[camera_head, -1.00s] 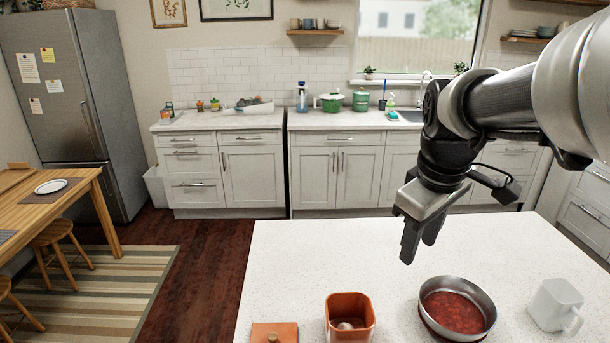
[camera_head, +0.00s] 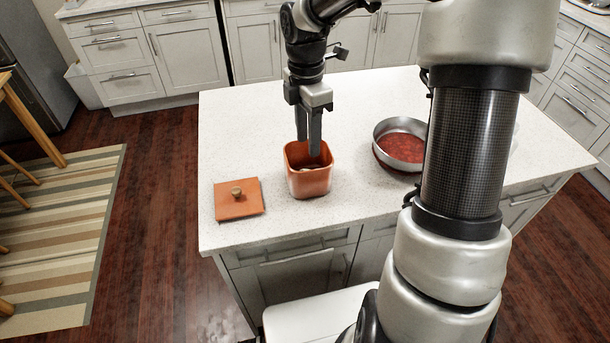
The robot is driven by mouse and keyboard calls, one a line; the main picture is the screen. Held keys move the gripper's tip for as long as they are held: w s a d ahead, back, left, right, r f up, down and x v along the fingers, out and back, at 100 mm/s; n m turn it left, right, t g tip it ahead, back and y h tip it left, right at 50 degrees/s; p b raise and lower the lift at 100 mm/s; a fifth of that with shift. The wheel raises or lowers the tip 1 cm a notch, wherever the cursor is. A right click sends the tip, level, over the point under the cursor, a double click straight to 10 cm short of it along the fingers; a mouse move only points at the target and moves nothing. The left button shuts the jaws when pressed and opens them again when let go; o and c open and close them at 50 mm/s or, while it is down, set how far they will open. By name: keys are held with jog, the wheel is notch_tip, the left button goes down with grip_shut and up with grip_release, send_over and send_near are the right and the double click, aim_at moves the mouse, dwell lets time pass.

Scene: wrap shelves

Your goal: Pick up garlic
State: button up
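An orange square container (camera_head: 310,185) stands open on the white counter. A small pale thing, likely the garlic (camera_head: 306,169), shows in part inside it; the container's walls and my gripper hide the rest.
The orange lid (camera_head: 238,204) with a knob lies left of the container. A round metal pan (camera_head: 402,130) with red contents stands to the right, partly behind my arm. The counter (camera_head: 235,125) is clear at the back left.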

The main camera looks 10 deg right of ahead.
jog(key=f, duration=0.7)
jog(key=f+b, duration=0.1)
jog(key=f, duration=0.2)
jog(key=shift+s+a+f, duration=0.1)
jog(key=shift+s+f, duration=0.15)
jog(key=shift+s, duration=0.05)
jog(key=shift+c, duration=0.3)
